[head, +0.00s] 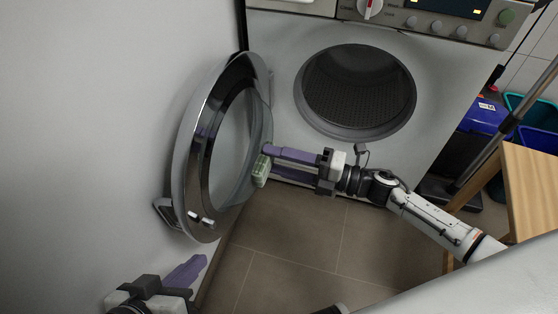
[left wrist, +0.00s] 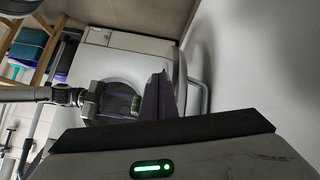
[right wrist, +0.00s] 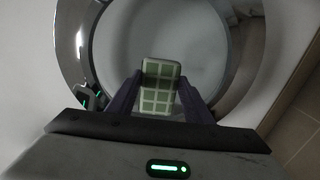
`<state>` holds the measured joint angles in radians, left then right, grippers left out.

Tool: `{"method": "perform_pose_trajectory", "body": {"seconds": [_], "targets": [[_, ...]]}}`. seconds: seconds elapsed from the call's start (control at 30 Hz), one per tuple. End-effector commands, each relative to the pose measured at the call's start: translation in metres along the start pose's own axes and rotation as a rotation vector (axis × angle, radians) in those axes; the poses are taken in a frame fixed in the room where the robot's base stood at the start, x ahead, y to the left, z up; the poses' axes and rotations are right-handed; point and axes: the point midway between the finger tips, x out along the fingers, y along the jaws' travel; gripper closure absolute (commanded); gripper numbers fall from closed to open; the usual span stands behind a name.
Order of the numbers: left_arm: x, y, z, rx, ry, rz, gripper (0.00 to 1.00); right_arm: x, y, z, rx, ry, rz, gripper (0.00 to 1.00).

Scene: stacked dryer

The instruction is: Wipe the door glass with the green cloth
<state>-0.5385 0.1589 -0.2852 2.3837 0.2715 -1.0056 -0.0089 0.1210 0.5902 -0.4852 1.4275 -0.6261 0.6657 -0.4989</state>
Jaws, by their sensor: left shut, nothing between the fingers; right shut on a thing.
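The round dryer door (head: 183,150) stands open at the left of the machine in the head view, with its glass (head: 233,145) inside a shiny ring. My right gripper (head: 264,160) reaches in from the right and is shut on the green checked cloth (head: 261,172), which looks like a small folded block. In the right wrist view the cloth (right wrist: 160,87) sits between the fingers in front of the door glass (right wrist: 205,62). I cannot tell whether it touches the glass. My left gripper (head: 190,268) is shut and empty at the lower left, below the door.
The dryer's drum opening (head: 358,90) is right of the door, under the control panel (head: 440,18). A wooden stand (head: 530,185) and blue bins (head: 485,115) are at the right. A pale wall (head: 100,120) fills the left. Tiled floor (head: 290,235) lies clear below.

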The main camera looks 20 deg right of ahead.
Motion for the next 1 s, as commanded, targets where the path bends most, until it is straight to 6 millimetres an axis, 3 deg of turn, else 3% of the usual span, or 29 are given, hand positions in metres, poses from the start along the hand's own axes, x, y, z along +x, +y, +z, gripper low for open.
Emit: {"method": "perform_pose_trajectory", "body": {"seconds": [0.5, 0.73, 1.0], "targets": [[0.015, -0.006, 0.019, -0.002, -0.004, 0.001, 1.00, -0.002, -0.005, 0.038, -0.001, 0.000, 0.001, 0.72], [0.014, -0.004, 0.019, -0.001, -0.007, 0.002, 1.00, 0.001, -0.005, 0.035, 0.001, 0.000, 0.001, 0.72], [0.005, 0.000, 0.010, -0.003, -0.009, 0.003, 1.00, 0.003, -0.002, 0.012, 0.002, 0.002, 0.002, 0.72]]}}
